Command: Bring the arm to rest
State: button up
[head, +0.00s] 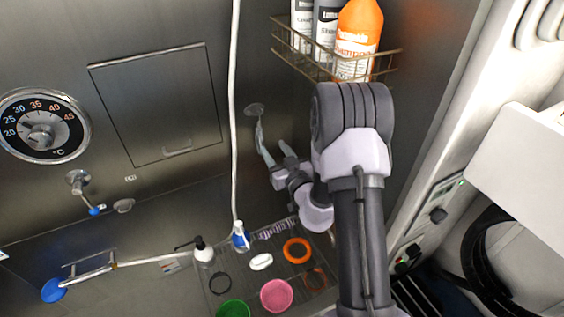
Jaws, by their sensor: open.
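My arm rises along the right of the head view, bends at the elbow, and its wrist folds down and to the left. My gripper (273,146) points up and away toward the steel back wall. Its jaws are open and I see nothing held between them. It is above the rack of small items and below and left of the wire basket. The forearm is partly hidden behind the elbow.
The wire basket (300,61) holds several bottles, one orange (359,38), close above my elbow. Below, a rack holds a pink bowl (277,295), a green bowl (233,309) and an orange ring (297,250). A white hose (232,110) hangs left of my gripper.

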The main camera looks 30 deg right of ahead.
jog(key=s, duration=0.5)
jog(key=s+a+r+n+g+y+b, duration=0.1)
jog(key=s+a+n+g+y+b, duration=0.1)
jog(key=a+n+y+b, duration=0.55)
jog(key=s+a+r+n+g+y+b, duration=0.15)
jog(key=a+n+y, duration=0.25)
jog(key=a+n, duration=0.75)
jog(key=s+a+f+n+g+y+b, duration=0.1)
jog(key=s+a+f+n+g+b, duration=0.2)
jog(key=s+a+n, duration=0.4)
jog(key=s+a+f+n+g+y+b, duration=0.1)
jog(key=s+a+n+g+b, duration=0.3)
jog(key=n, duration=0.6)
jog(key=s+d+f+n+g+h+b, duration=0.2)
jog(key=s+f+n+g+h+b, duration=0.4)
jog(key=s+f+n, duration=0.8)
jog(key=d+r+n+t+h+b, duration=0.1)
jog(key=d+n+t+h+b, duration=0.3)
jog(key=d+n, duration=0.5)
jog(key=n+h+b, duration=0.1)
jog(key=n, duration=0.7)
jog(key=shift+s+d+n+b, duration=0.15)
jog(key=shift+d+n+b, duration=0.2)
jog(key=shift+n+b, duration=0.05)
